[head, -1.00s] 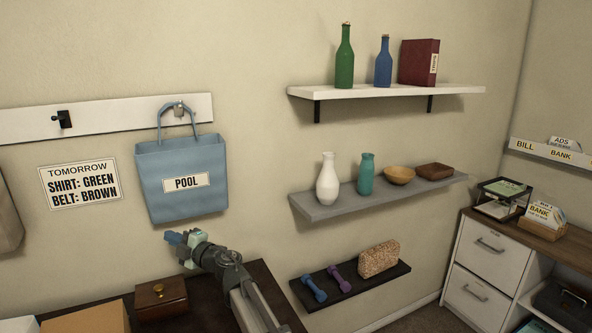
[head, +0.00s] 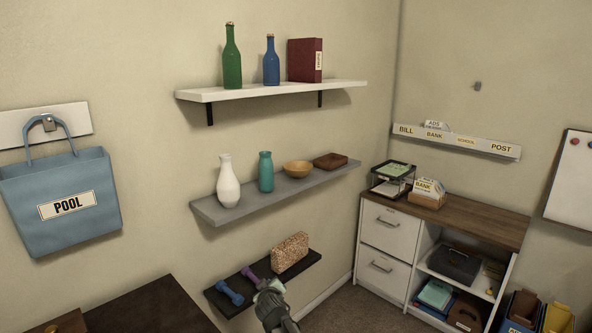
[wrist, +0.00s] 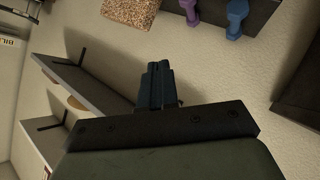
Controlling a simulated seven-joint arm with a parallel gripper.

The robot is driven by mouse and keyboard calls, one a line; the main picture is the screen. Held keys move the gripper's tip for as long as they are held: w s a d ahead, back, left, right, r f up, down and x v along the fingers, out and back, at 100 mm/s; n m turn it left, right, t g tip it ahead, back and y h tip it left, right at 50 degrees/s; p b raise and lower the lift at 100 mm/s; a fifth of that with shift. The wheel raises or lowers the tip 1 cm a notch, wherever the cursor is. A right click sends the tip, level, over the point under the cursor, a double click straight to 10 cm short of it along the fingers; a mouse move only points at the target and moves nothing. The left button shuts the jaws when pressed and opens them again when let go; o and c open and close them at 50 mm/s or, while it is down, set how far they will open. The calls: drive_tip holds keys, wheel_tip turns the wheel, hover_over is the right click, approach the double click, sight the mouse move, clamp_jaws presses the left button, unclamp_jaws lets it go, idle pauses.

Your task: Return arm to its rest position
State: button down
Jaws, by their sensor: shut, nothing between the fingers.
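My gripper (head: 268,286) is at the bottom middle of the head view, in front of the lowest black shelf and overlapping its front edge in the picture. In the wrist view its two dark fingers (wrist: 158,72) are side by side and touching, with nothing between them. Most of my arm is outside the head view.
The black shelf holds a blue dumbbell (head: 230,293), a purple dumbbell (head: 250,276) and a speckled box (head: 290,252). A grey shelf (head: 280,196) with vases is above. A dark desk (head: 150,310) is at lower left; a white cabinet (head: 385,233) stands right. Floor between is clear.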

drive_tip(key=s+d+f+m+g+h, duration=0.2)
drive_tip(key=s+d+f+g, duration=0.15)
drive_tip(key=d+f, duration=0.35)
drive_tip(key=s+d+f+m+g+h, duration=0.1)
drive_tip(key=s+d+f+m+g, duration=0.25)
drive_tip(key=d, duration=0.65)
drive_tip(key=s+d+f+m+g, duration=0.2)
drive_tip(key=s+d+f+g, duration=0.35)
drive_tip(key=s, duration=0.75)
drive_tip(key=s+d+f+g, duration=0.1)
drive_tip(key=s+f+g, duration=0.1)
drive_tip(key=s+f, duration=0.6)
drive_tip(key=s+d+f+m+g+y, duration=0.1)
drive_tip(key=s+f+g, duration=0.2)
drive_tip(key=s+f, duration=0.4)
drive_tip(key=s+d+f+g, duration=0.1)
drive_tip(key=s+f, duration=0.7)
drive_tip(key=s, duration=1.2)
drive_tip(key=shift+d+f+g, duration=0.25)
drive_tip(key=shift+f+g, duration=0.05)
drive_tip(key=shift+g, duration=0.35)
